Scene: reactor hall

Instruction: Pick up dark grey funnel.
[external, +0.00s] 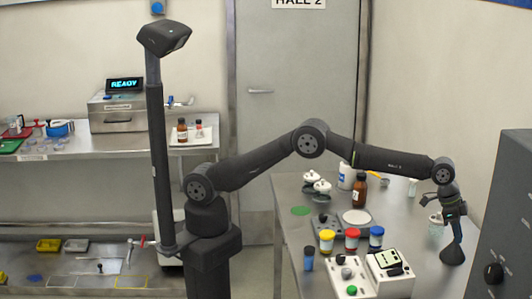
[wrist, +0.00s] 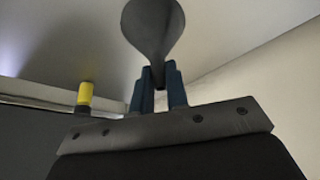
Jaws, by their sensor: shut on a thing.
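The dark grey funnel (external: 453,252) is at the right side of the steel table in the external view, wide mouth down and narrow stem up. My gripper (external: 456,218) is above it and shut on its stem. In the wrist view the funnel (wrist: 152,28) flares out beyond the blue fingers of my gripper (wrist: 158,88), with its stem between them. I cannot tell whether the funnel's rim touches the table.
A clear glass vessel (external: 436,233) stands just left of the funnel. A dark grey cabinet (external: 498,220) is close on the right. Colour-lidded jars, a brown bottle (external: 360,191) and a white control box (external: 389,270) stand further left. A yellow cylinder (wrist: 85,93) shows in the wrist view.

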